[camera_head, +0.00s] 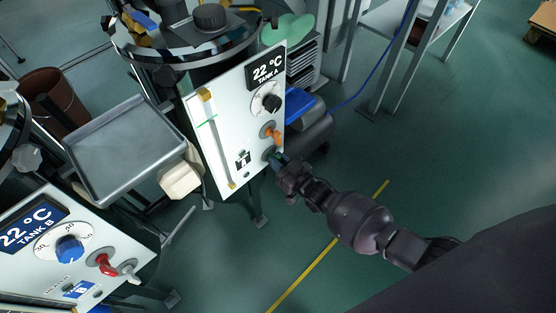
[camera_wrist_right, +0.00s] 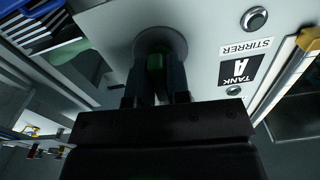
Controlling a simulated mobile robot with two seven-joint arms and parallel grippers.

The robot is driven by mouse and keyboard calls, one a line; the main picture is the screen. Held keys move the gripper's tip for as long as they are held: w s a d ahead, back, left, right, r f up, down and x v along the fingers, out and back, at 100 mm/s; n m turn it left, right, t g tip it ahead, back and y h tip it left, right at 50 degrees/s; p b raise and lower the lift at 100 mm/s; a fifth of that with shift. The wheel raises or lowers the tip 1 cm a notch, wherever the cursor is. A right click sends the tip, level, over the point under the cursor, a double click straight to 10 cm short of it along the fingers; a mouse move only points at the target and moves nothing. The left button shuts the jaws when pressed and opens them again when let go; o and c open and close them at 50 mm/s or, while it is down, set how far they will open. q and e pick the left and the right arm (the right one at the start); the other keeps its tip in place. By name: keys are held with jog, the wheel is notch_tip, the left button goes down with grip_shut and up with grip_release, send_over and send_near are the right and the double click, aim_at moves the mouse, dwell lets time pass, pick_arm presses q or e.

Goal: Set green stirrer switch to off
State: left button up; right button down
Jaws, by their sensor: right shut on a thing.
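The green stirrer switch (camera_wrist_right: 155,62) sits on a round grey base on the white tank A panel (camera_head: 224,131). In the right wrist view a "STIRRER" label (camera_wrist_right: 246,47) and an "A" plate show beside it. My right gripper (camera_head: 278,158) is at the lower right of the tank A panel. In the right wrist view its fingers (camera_wrist_right: 156,80) are closed around the green switch. The fingers cover much of the switch, so I cannot tell its setting. My left gripper is not in view.
Above the green switch are an orange switch (camera_head: 270,132) and a black dial (camera_head: 271,103). The tank B panel (camera_head: 115,248) stands at lower left with a blue dial and a red switch. A metal tray (camera_head: 128,150) lies between. The floor at right is open.

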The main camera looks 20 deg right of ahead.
jog(key=shift+n, duration=0.6)
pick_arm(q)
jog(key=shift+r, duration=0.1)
pick_arm(e)
jog(key=c, duration=1.2)
grip_release()
jog(key=shift+o, duration=0.2)
jog(key=shift+s, duration=0.1)
jog(key=shift+s+d, duration=0.15)
jog(key=shift+s, duration=0.1)
pick_arm(q)
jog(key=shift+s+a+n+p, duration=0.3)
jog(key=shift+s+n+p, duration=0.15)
jog(key=shift+p, duration=0.6)
pick_arm(e)
jog(key=v, duration=1)
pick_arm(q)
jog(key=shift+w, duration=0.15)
